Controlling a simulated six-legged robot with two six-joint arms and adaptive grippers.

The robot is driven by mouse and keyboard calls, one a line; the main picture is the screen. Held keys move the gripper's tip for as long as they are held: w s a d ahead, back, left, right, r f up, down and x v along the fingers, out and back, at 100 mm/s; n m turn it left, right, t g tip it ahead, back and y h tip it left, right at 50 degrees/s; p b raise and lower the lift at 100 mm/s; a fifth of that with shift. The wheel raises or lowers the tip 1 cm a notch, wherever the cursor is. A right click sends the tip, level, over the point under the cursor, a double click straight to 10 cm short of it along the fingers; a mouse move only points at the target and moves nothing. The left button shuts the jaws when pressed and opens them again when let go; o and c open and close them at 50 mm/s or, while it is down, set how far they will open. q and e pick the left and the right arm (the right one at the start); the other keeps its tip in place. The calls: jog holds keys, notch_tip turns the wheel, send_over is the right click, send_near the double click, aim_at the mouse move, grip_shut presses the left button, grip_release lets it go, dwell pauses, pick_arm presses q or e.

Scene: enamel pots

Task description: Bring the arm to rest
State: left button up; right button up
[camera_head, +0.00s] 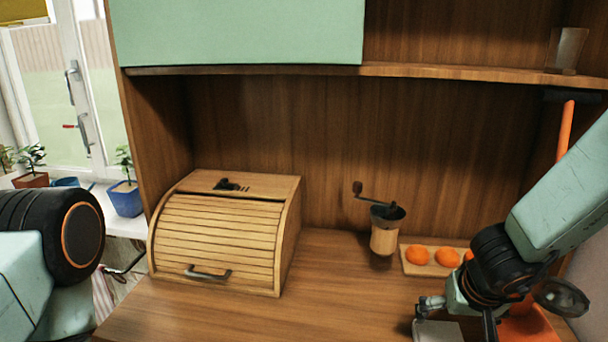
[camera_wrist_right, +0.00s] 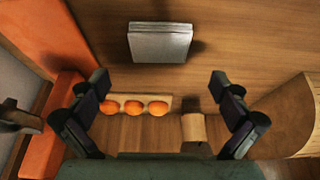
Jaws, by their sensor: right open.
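My right gripper (camera_head: 458,316) is at the lower right of the head view, low over the wooden counter (camera_head: 340,310). In the right wrist view my right gripper (camera_wrist_right: 162,104) has its two dark fingers wide apart, with nothing between them. A pale grey block (camera_head: 437,331) lies on the counter by the fingers, partly cut off by the head view's edge. The block also shows in the right wrist view (camera_wrist_right: 160,42), apart from the fingers. Of my left arm only a link and a black joint show at the left; its gripper is out of view.
A roll-top wooden bread box (camera_head: 222,235) stands shut at the left. A coffee grinder (camera_head: 384,238) and a board with three oranges (camera_head: 417,255) stand at the back. An orange object (camera_head: 530,326) is beside my right arm. A shelf (camera_head: 450,72) overhangs the counter.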

aim_at(439, 334)
jog(key=b+x, duration=0.4)
jog(key=x, duration=0.4)
jog(key=shift+w+f+b, duration=0.1)
jog(key=shift+f+b, duration=0.3)
jog(key=shift+r, duration=0.2)
